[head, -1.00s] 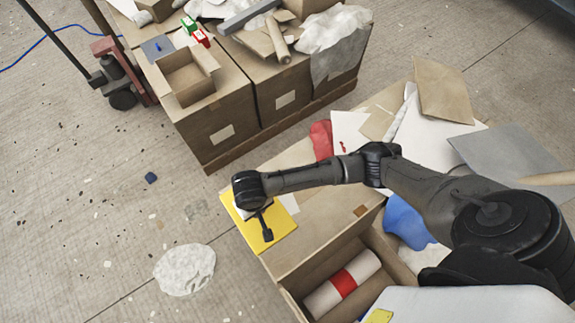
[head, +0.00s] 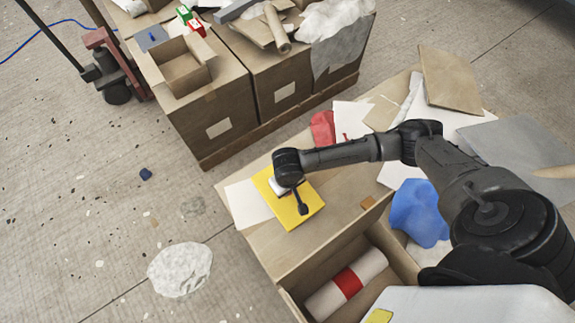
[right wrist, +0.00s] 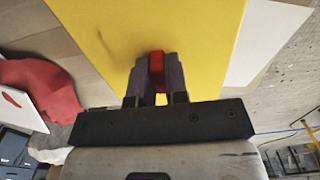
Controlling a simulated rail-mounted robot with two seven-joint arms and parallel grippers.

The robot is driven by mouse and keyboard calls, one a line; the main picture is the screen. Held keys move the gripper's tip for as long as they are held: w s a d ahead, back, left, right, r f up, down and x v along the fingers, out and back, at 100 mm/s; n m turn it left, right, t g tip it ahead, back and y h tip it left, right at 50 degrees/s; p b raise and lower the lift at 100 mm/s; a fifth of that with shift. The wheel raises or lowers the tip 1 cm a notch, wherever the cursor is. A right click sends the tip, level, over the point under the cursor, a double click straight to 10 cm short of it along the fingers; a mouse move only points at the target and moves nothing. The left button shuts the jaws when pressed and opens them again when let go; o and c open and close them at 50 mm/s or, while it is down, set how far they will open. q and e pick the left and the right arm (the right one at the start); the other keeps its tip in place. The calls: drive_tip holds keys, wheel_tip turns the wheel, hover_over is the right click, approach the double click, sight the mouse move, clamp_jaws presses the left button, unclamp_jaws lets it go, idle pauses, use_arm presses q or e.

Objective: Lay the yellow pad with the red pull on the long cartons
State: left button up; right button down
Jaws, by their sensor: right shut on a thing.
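The yellow pad (head: 310,205) is over the near carton top, overlapping a white sheet. My right gripper (right wrist: 156,80) is shut on its red pull (right wrist: 157,66). The pad also fills the upper middle of the right wrist view (right wrist: 205,40). I cannot tell whether the pad touches the surface below. Several cardboard cartons (head: 212,105) stand side by side on a pallet at the upper left; which ones are the long cartons is unclear. My left gripper is out of view.
The white sheet (head: 243,204) lies left of the pad. A red cloth (head: 322,128) and a blue crumpled piece (head: 418,210) lie on the near cartons. An open compartment holds a white roll (head: 325,296) with a red band. The pallet cartons carry an open box (head: 184,75) and scraps.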

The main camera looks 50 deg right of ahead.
wheel_tip(320, 180, down, 4)
drive_tip(key=b, duration=0.2)
drive_tip(key=shift+f+b, duration=0.1)
drive_tip(key=shift+b, duration=0.25)
drive_tip(key=c, duration=1.1)
unclamp_jaws()
drive_tip(key=shift+r, duration=0.3)
wheel_tip(320, 180, up, 10)
drive_tip(key=p, duration=0.6)
drive_tip(key=shift+r+p, duration=0.4)
drive_tip(key=shift+r, duration=0.4)
